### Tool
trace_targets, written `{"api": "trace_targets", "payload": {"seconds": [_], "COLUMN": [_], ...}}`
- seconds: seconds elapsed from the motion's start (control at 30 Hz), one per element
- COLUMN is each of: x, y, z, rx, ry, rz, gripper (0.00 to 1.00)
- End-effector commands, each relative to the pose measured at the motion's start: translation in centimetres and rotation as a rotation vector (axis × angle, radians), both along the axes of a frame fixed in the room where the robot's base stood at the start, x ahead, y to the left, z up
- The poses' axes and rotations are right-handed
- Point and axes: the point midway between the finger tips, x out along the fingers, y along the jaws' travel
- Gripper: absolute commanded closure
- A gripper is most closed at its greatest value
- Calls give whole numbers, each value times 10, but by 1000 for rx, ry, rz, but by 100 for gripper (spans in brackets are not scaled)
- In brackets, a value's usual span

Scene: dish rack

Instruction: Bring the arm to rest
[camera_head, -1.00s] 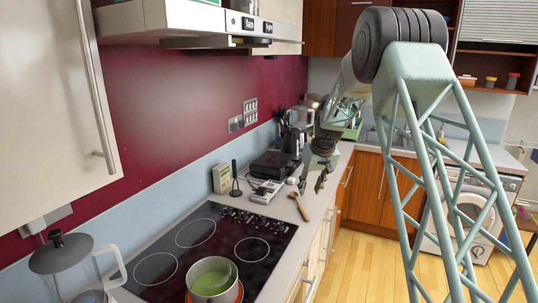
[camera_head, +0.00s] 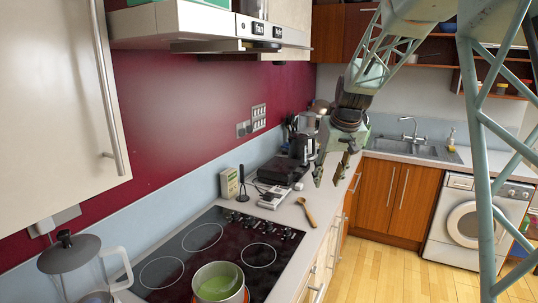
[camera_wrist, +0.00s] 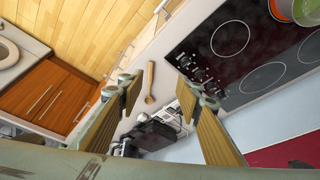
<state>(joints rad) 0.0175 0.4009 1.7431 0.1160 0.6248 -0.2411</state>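My gripper (camera_head: 332,169) hangs in the air, fingers pointing down, over the front edge of the counter near the wooden spoon in the head view. In the wrist view my gripper (camera_wrist: 160,100) shows its two fingers spread wide apart with nothing between them. The counter, the wooden spoon and a dark appliance show far below through the gap. The dish rack cannot be made out clearly; my arm covers part of the counter at the back.
The hob (camera_head: 180,262) carries a pot of green content (camera_head: 218,284). A wooden spoon (camera_head: 307,211) lies on the counter. A dark appliance (camera_head: 278,170) stands against the wall. The sink (camera_head: 428,150) and washing machine (camera_head: 468,225) are at the back right. The extractor hood (camera_head: 205,24) overhangs the hob.

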Motion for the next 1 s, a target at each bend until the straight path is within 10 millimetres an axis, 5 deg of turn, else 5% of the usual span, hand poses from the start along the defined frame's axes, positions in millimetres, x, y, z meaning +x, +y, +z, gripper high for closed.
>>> {"api": "trace_targets", "payload": {"seconds": [0.4, 1.0], "x": [-81, -203], "y": [1, 2], "z": [48, 92], "rx": [0, 0], "ry": [5, 14], "rz": [-16, -43], "gripper": [68, 68]}}
